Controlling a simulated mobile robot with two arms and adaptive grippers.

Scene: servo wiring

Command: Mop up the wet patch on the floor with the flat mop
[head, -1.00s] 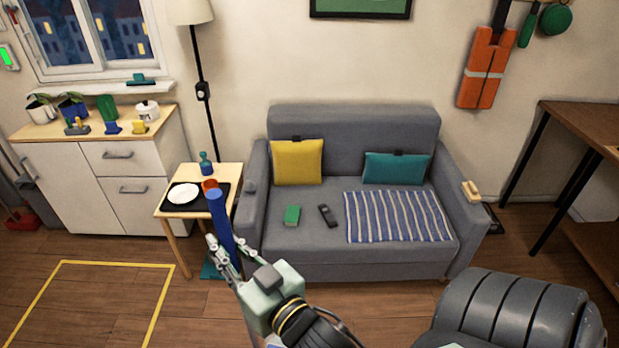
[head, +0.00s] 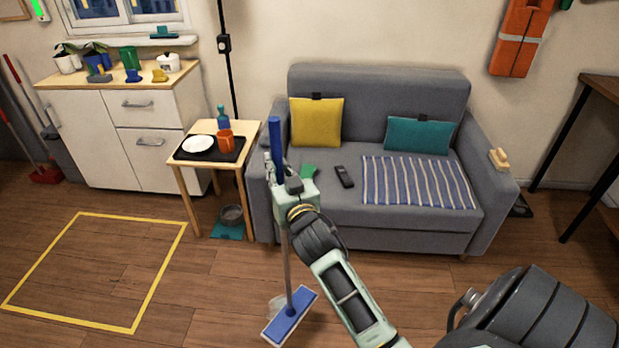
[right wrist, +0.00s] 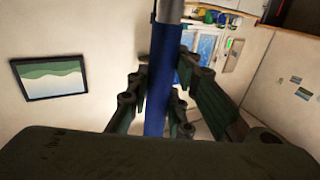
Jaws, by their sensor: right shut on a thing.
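My right gripper (head: 276,178) is shut on the blue grip of the flat mop (head: 275,138), in front of the sofa's left arm. The handle stands nearly upright, and its grey pole runs down to the blue flat head with a pale rim (head: 291,316), which appears to be on or close to the floor. A pale, glossy wet patch (head: 277,303) shows at the head's left edge; the rest of it seems hidden under the head. In the right wrist view the blue grip (right wrist: 158,85) passes between the fingers. My left gripper is not in view.
A grey sofa (head: 378,85) stands behind the mop. Left of it is a small side table (head: 183,153) with a bowl on a teal mat below. A yellow taped square (head: 160,275) marks the floor at left. Floor between square and mop is clear.

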